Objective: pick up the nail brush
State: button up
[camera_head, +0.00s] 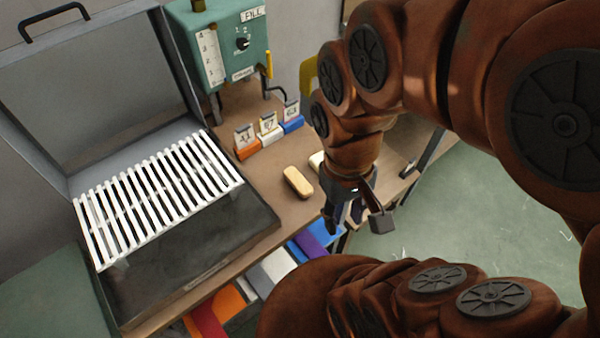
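A tan, oblong block with rounded ends (297,182), which looks like the nail brush, lies on the brown bench top. No bristles show from this angle. My gripper (357,220) is to the right of it, near the bench's front right edge, pointing down. Its two dark fingers are apart, with nothing seen between them. The gripper does not touch the tan block. A paler object (315,159) lies just behind, partly hidden by my arm; I cannot tell what it is.
A grey case with a white slatted rack (160,195) fills the bench's left. Orange, white and blue holders with cards (268,128) stand behind the block. A green dispenser (222,45) stands at the back. Coloured cloths (268,272) sit below the front edge.

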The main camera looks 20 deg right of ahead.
aim_at(298, 182)
jog(key=z, duration=1.35)
jog(key=k, duration=1.3)
jog(key=u, duration=1.9)
